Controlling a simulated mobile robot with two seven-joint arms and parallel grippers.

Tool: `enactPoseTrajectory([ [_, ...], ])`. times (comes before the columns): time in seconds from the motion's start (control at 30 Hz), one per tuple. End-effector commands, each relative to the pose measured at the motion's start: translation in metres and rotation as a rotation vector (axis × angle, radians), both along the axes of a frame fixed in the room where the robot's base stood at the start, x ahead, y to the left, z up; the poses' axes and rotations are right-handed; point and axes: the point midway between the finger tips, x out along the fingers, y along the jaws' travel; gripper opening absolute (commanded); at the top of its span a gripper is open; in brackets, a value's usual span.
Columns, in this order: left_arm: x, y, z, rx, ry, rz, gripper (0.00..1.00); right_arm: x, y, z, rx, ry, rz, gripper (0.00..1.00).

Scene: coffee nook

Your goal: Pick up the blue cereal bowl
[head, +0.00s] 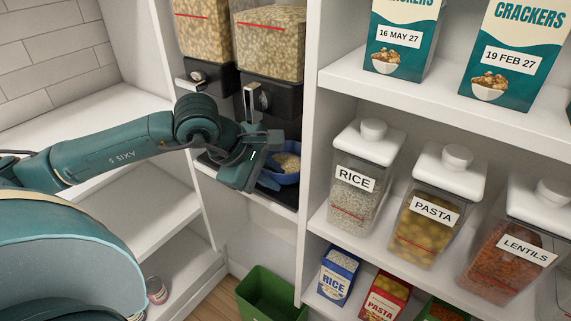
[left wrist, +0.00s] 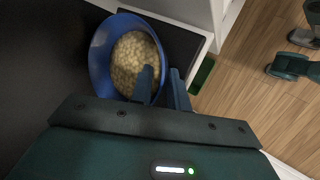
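The blue cereal bowl (head: 284,177) sits under the dispensers, partly hidden behind my left gripper (head: 262,168) in the head view. In the left wrist view the blue bowl (left wrist: 98,62) is filled with pale cereal (left wrist: 133,62). The two fingers of my left gripper (left wrist: 161,90) are close together at the bowl's rim, one on the inside and one on the outside, with the bowl wall between them. My right gripper cannot be made out in either view.
Cereal dispensers (head: 268,45) hang right above the bowl. A white upright panel (head: 312,110) stands close on the right, beside shelves with jars such as the rice jar (head: 358,185). A green bin (head: 268,295) is below. The white shelf on the left (head: 85,105) is clear.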

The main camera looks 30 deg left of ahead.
Motion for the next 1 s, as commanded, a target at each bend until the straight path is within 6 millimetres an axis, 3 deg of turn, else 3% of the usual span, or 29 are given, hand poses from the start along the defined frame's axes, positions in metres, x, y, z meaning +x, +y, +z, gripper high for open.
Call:
enactPoseTrajectory([
  [0.23, 0.0013, -0.0005, -0.0024, 0.001, 0.000, 0.000, 0.17, -0.0003, 0.0002, -0.0012, -0.001, 0.003, 0.002, 0.36],
  [0.47, 0.0012, -0.0005, -0.0021, 0.001, 0.000, 0.000, 0.00, -0.0003, 0.0004, -0.0013, -0.001, 0.003, 0.002, 0.36],
  [1.0, 0.0017, -0.0005, -0.0004, 0.001, -0.003, -0.001, 0.00, -0.0002, 0.0001, -0.0023, 0.000, 0.003, 0.001, 0.36],
])
